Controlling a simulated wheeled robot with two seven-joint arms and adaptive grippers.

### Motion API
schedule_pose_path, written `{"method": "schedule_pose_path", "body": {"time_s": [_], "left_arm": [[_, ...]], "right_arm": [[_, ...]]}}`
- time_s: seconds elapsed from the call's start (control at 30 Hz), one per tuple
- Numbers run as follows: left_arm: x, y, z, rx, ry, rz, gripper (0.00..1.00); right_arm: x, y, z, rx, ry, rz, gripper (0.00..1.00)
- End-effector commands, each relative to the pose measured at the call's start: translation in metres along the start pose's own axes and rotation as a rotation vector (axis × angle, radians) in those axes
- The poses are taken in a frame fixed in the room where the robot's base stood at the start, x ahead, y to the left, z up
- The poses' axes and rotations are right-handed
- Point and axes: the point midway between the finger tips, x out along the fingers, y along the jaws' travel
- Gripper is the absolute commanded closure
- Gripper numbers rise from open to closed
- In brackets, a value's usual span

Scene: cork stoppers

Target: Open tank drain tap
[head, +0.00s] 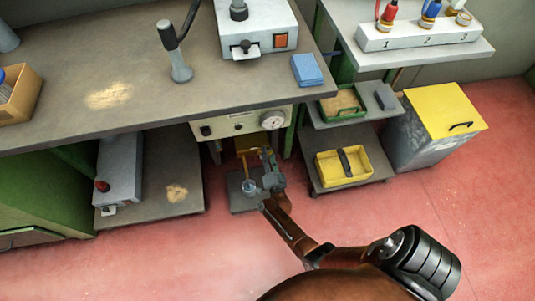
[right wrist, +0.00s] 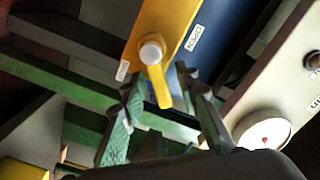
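The drain tap has a pale round hub (right wrist: 151,53) and a yellow lever (right wrist: 160,86) on a yellow plate (right wrist: 168,22) in the right wrist view. The lever points down toward my gripper. In the head view my right gripper (head: 268,171) is under the bench front, near the yellow plate (head: 248,146). My left gripper is not in view.
A cream panel with a round gauge (head: 273,119) hangs under the bench edge (head: 150,122) above my gripper. A small grey-blue cup-like thing (head: 249,187) stands beside it. A shelf with a yellow tray (head: 361,178) is to the right. The red floor in front is clear.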

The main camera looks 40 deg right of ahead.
Motion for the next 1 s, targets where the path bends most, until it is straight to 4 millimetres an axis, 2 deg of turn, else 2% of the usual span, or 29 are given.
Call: {"method": "schedule_pose_path", "body": {"time_s": [0.07, 0.5, 1.0], "left_arm": [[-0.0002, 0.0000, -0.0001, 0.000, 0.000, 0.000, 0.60], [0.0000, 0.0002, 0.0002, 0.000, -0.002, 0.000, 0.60], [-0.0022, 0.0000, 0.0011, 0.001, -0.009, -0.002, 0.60]], "right_arm": [[0.0001, -0.0004, -0.0002, 0.000, 0.000, 0.000, 0.71], [-0.0002, -0.0002, -0.0002, 0.000, 0.000, 0.000, 1.00], [-0.0005, -0.0021, 0.0000, -0.044, 0.000, 0.000, 1.00]]}}
